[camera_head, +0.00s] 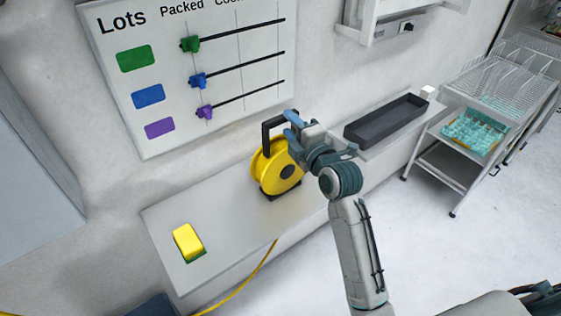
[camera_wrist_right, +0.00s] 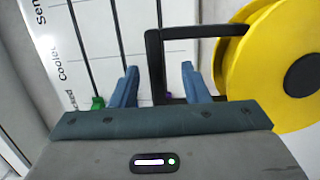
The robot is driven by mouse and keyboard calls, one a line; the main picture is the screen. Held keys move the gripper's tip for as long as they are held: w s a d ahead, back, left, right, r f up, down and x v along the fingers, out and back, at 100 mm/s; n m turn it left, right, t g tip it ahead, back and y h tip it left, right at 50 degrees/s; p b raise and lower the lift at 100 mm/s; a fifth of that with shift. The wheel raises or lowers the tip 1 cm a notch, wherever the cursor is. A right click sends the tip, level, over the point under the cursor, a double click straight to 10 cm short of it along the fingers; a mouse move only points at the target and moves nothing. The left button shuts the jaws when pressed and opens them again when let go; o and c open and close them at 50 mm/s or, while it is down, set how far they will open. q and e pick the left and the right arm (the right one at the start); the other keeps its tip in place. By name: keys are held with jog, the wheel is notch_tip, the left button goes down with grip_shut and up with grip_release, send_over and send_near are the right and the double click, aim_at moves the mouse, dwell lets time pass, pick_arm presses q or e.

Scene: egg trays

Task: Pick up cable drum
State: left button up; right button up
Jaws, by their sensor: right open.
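The yellow cable drum (camera_head: 272,172) stands upright on the counter against the wall. It has a black hub and a black carrying handle (camera_head: 268,128) on top. My right gripper (camera_head: 290,122) is at the handle. In the right wrist view the gripper (camera_wrist_right: 160,83) is open, with the black handle bar (camera_wrist_right: 155,60) between its two blue fingers. The fingers look apart from the bar. The drum's yellow disc (camera_wrist_right: 250,65) shows at the right of that view. My left gripper does not show.
The counter (camera_head: 225,215) also bears a yellow block (camera_head: 187,240) on a green base and a long dark tray (camera_head: 385,121). A lots board (camera_head: 200,60) hangs behind the drum. A wire-rack cart (camera_head: 480,124) stands at right. A yellow cable (camera_head: 250,275) hangs in front.

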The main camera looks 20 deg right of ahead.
jog(key=shift+w, duration=0.3)
jog(key=shift+w+r+p, duration=0.15)
jog(key=shift+w+p, duration=0.1)
jog(key=shift+p, duration=0.1)
jog(key=p+x, duration=0.2)
jog(key=x, duration=0.2)
jog(key=shift+a+r+p, duration=0.1)
jog(key=shift+r+p, duration=0.1)
jog(key=shift+p, duration=0.15)
jog(key=shift+w+f, duration=0.15)
jog(key=shift+w, duration=0.2)
jog(key=shift+s, duration=0.1)
jog(key=shift+c, duration=0.4)
grip_shut()
